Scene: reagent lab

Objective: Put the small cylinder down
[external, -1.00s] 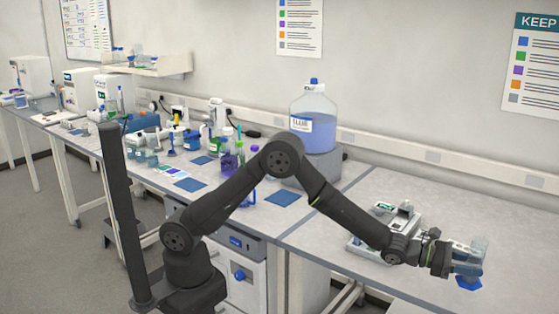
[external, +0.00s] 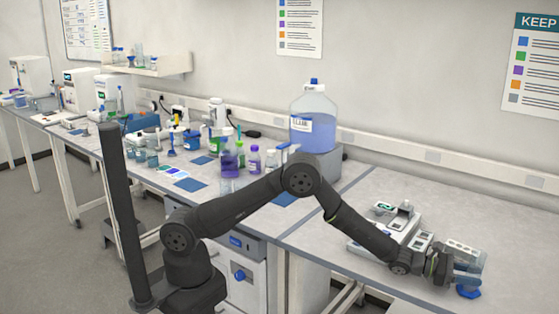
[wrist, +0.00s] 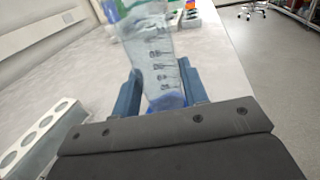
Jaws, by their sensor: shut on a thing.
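The small cylinder is clear with dark graduation marks and a blue base. In the wrist view the cylinder (wrist: 155,55) stands between the two blue fingers of my gripper (wrist: 160,88), which is shut on it. In the external view my gripper (external: 468,272) is low over the right end of the bench, and the cylinder's blue base (external: 468,292) shows just below the fingers. The base is at or very near the bench top; I cannot tell whether it touches. The fingers hide part of the cylinder.
A pale rack with round holes (external: 463,248) lies close behind my gripper; the rack also shows at lower left in the wrist view (wrist: 38,138). A grey-white instrument (external: 400,212) stands behind my forearm. A large blue-filled bottle (external: 313,122) stands farther back. The bench's front edge is close.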

